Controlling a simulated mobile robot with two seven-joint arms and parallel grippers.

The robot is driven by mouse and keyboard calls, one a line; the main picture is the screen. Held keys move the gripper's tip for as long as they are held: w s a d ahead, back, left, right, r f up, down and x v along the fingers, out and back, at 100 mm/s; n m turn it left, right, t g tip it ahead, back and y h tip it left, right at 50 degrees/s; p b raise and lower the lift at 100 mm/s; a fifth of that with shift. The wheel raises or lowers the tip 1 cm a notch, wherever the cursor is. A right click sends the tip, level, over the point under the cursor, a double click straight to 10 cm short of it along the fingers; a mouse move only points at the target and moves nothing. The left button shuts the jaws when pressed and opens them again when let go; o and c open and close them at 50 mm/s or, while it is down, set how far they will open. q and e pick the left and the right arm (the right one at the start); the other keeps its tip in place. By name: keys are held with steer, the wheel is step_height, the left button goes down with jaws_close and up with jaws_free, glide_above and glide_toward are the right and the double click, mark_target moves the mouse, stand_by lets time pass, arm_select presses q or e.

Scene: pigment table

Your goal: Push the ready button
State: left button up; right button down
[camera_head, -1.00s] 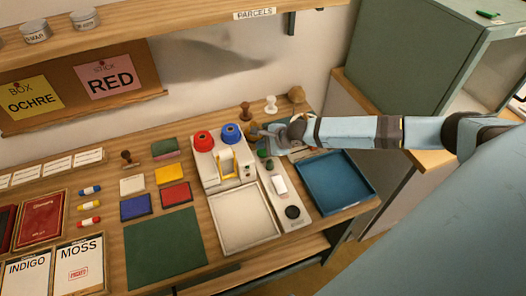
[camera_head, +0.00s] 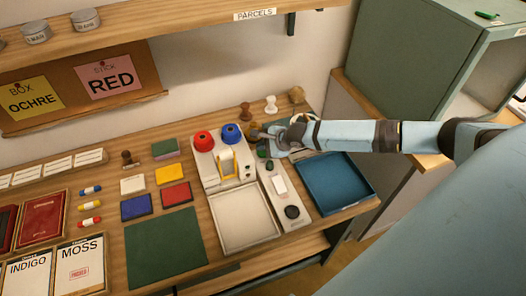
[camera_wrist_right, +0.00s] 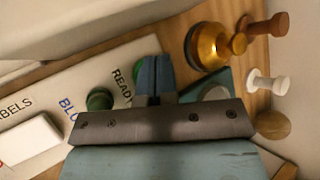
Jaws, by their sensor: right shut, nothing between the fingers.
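The control panel (camera_head: 270,181) is a pale strip on the table, and one green button (camera_head: 262,153) shows near its far end. In the right wrist view, the panel carries the word READY (camera_wrist_right: 122,82). My right gripper (camera_wrist_right: 154,62) is shut and empty, over the panel's far end beside the READY lettering. In the head view my right gripper (camera_head: 257,134) is just above the green button. Contact cannot be told. My left gripper is not in view.
A brass pot (camera_wrist_right: 207,45) and wooden and white stamps (camera_wrist_right: 262,82) stand close to my fingers. A two-knob device (camera_head: 222,163) stands left of the panel, a blue tray (camera_head: 335,183) right. A white tray (camera_head: 243,243) lies in front.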

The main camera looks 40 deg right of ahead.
mark_target(263, 153)
steer(key=shift+f, duration=0.4)
stand_by(0.3)
steer(key=shift+r, duration=0.1)
steer(key=shift+r+p, duration=0.8)
steer(key=shift+p, duration=0.35)
step_height(263, 153, up, 6)
steer(key=p, duration=0.6)
